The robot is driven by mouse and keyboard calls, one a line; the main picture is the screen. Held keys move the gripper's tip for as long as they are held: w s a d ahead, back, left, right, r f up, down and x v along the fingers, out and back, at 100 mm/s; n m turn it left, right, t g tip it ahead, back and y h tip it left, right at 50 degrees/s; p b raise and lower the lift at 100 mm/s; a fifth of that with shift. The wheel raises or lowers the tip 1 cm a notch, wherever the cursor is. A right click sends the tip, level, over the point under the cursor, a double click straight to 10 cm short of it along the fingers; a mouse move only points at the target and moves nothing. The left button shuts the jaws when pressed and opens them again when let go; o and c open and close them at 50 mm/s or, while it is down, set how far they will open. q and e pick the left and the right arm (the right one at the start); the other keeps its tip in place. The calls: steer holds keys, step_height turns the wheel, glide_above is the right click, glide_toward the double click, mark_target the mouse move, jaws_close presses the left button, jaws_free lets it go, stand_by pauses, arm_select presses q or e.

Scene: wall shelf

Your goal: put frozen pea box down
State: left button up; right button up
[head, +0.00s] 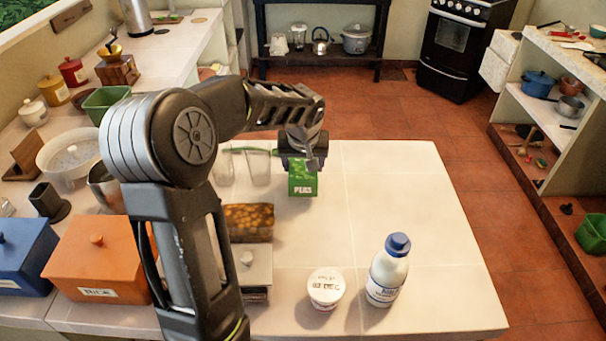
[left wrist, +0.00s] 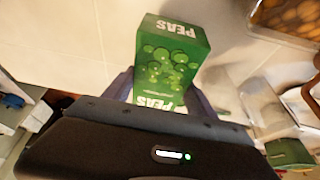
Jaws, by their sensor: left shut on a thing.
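The frozen pea box (head: 303,183) is a small green carton marked PEAS, at the far side of the white tiled table (head: 400,215). My left gripper (head: 302,160) is shut on the box from its far side, with the arm reaching over the table. In the left wrist view the box (left wrist: 170,62) sits between the fingers (left wrist: 160,92), its printed top and front showing. I cannot tell whether its underside touches the table. My right gripper is not in view.
Two clear glasses (head: 258,167) stand left of the box. A brown patterned loaf-like pack (head: 248,222), a white tub (head: 326,288) and a blue-capped bottle (head: 388,270) are nearer. The table right of the box is clear.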

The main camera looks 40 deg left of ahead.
arm_select(q)
step_height(320, 180, down, 3)
steer(key=shift+f, duration=0.1)
steer(key=shift+f+p, duration=0.25)
steer(key=shift+p, duration=0.05)
steer(key=shift+f+b, duration=0.15)
steer(key=shift+b, duration=0.15)
steer(key=o, duration=1.7)
steer(key=shift+r, duration=0.2)
